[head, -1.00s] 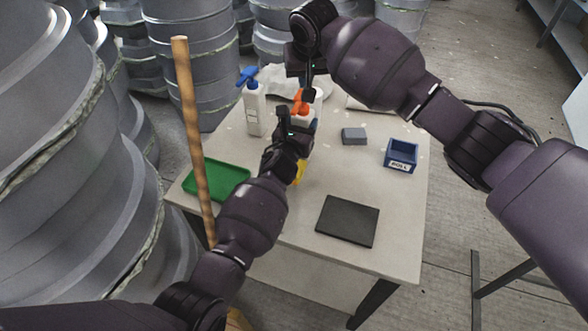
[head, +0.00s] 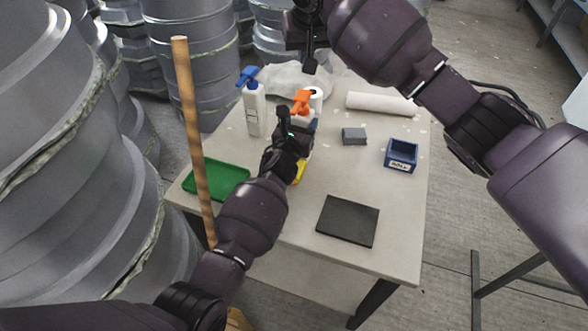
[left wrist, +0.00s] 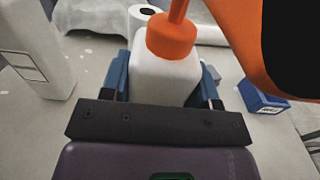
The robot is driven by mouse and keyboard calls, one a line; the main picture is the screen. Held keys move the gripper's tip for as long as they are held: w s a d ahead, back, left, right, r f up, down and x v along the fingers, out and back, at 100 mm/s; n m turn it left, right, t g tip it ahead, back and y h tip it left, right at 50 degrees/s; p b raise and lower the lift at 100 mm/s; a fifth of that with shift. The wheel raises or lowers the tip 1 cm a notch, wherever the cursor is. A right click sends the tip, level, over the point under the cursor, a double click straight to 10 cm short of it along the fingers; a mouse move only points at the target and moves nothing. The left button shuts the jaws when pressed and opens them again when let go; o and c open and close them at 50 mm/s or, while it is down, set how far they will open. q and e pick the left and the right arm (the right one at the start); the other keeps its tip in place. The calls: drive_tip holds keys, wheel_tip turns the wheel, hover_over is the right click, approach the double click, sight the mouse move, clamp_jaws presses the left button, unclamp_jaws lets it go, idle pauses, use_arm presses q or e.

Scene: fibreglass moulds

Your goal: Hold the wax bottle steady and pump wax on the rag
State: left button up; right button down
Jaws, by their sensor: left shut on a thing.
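A white bottle with an orange pump head (head: 301,101) stands on the table. In the left wrist view the bottle (left wrist: 166,80) is upright between the blue-padded fingers, and its orange spout reaches out large to the right. My left gripper (head: 297,127) is shut on this bottle's body from the front. My right gripper (head: 310,62) hangs above and behind the orange pump, apart from it; its finger gap does not show. A crumpled white cloth (head: 285,80), which looks like the rag, lies at the back of the table.
A white bottle with a blue trigger-like top (head: 255,108) stands left of the held bottle. A white roll (head: 381,104), grey block (head: 354,136), blue bin (head: 401,155), green tray (head: 222,178) and black pad (head: 347,221) lie around. A wooden pole (head: 193,130) rises at left.

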use_arm(q)
drive_tip(key=o, duration=1.1)
drive_tip(key=shift+s+a, duration=0.1)
drive_tip(key=v, duration=1.1)
drive_tip(key=shift+s, duration=0.35)
drive_tip(key=shift+a, duration=0.1)
